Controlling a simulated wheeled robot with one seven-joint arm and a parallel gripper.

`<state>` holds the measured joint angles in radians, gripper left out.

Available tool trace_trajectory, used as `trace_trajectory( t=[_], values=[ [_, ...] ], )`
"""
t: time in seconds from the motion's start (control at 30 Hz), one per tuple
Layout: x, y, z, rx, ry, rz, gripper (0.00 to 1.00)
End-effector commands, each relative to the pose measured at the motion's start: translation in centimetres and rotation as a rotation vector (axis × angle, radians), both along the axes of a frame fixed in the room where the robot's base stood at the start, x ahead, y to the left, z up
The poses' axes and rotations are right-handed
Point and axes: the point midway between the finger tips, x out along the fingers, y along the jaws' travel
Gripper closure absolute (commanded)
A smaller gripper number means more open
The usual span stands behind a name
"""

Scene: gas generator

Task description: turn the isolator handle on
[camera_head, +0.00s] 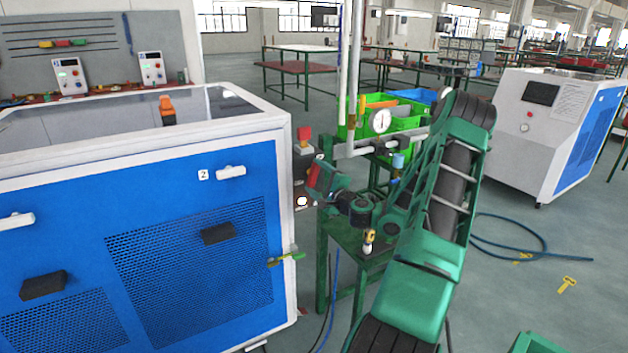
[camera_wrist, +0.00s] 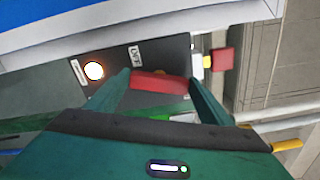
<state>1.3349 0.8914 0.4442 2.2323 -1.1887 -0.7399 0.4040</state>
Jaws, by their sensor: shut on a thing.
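The red isolator handle (camera_wrist: 160,82) sits on a dark control box (camera_wrist: 115,55) and lies between my two green fingers in the wrist view. My gripper (camera_wrist: 161,84) is shut on the handle, with a finger at each end of it. In the head view my gripper (camera_head: 322,178) reaches the box at the right side of the blue and white cabinet (camera_head: 180,240). A bit of the red handle (camera_head: 313,174) shows there, mostly hidden by the fingers. A small label (camera_wrist: 136,56) is above the handle in the wrist view; its text is too small to read surely.
A lit round lamp (camera_wrist: 93,70) is beside the handle. A red button (camera_wrist: 222,58) on a yellow base stands to the right. A pipe with a gauge (camera_head: 380,121) and green bins (camera_head: 405,123) are behind my arm. A blue hose (camera_head: 530,254) lies on the floor.

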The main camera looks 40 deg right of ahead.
Motion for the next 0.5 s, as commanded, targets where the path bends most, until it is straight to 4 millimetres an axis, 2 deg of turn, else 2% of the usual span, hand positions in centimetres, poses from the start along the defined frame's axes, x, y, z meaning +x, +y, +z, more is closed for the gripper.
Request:
trace_trajectory(
  t=[0.2, 0.5],
  values=[
    [0.02, 0.28, -0.38, -0.156, 0.044, 0.005, 0.48],
    [-0.01, 0.27, -0.51, -0.29, 0.077, 0.005, 0.48]
  ],
)
